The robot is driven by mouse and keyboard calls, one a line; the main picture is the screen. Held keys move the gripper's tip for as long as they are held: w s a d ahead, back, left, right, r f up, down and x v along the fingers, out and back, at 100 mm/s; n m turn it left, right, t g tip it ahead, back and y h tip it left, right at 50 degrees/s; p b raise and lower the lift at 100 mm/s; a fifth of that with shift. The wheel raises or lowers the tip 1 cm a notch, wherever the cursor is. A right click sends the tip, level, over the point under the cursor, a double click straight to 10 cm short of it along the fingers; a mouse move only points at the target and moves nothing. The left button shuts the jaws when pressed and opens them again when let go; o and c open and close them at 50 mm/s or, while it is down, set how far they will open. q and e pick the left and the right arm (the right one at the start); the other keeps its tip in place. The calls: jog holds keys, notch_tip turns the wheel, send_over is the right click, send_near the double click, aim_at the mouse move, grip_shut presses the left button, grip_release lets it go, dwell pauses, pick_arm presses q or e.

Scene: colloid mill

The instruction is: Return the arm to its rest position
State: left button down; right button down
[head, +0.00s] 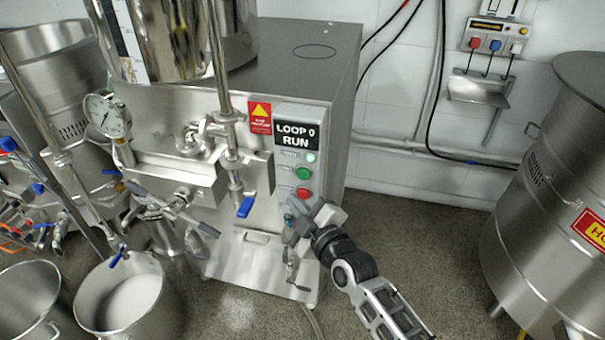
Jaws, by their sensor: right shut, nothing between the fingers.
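My right arm (382,298) comes in from the bottom right. My right gripper (300,222) is shut and empty, in front of the mill's steel front, just below the control panel. It overlaps the small valve fittings there, and I cannot tell whether it touches them. The gripper is just below the red button. My left gripper is not in view.
The mill cabinet (300,62) fills the middle. Blue-handled valves (245,207) and a grey-handled fitting (178,208) stick out from it. Steel buckets (120,296) stand at lower left. A steel tank (545,215) stands at right. The floor (425,235) between mill and tank is clear.

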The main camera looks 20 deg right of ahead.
dwell(0.4)
